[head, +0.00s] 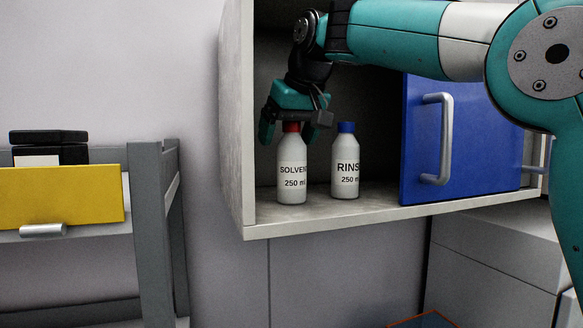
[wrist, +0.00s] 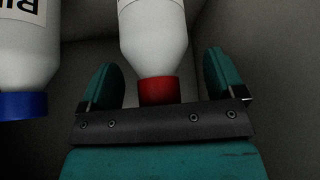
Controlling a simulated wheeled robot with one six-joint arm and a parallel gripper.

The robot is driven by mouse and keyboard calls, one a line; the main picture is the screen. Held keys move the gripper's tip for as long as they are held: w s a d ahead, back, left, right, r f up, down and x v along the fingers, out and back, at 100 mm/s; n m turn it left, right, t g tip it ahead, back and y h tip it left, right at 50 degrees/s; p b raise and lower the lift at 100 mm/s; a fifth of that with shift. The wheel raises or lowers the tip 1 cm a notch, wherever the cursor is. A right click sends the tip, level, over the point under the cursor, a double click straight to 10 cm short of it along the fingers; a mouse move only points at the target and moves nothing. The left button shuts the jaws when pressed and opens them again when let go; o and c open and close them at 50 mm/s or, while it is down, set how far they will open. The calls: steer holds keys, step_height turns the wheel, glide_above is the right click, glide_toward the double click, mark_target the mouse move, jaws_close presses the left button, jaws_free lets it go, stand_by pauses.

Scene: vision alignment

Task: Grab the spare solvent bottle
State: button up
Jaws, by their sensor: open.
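The solvent bottle (head: 292,170) is white with a red cap and a label reading "SOLVEN… 250 ml". It stands upright on the left of the open cabinet's shelf. My gripper (head: 292,128) is above it with its fingers at the height of the cap. In the wrist view, the red cap (wrist: 159,90) sits between the two teal fingertips of my open gripper (wrist: 162,75), with a gap on each side. The bottle body (wrist: 152,35) extends beyond the fingers.
A white rinse bottle (head: 345,165) with a blue cap stands just right of the solvent bottle; it also shows in the wrist view (wrist: 22,60). A blue door (head: 475,130) covers the cabinet's right side. The cabinet's left wall (head: 235,120) is close to my gripper. A yellow drawer (head: 60,195) is farther left.

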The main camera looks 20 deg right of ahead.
steer(key=shift+c, duration=0.4)
steer(key=c, duration=1.4)
steer(key=shift+r, duration=0.2)
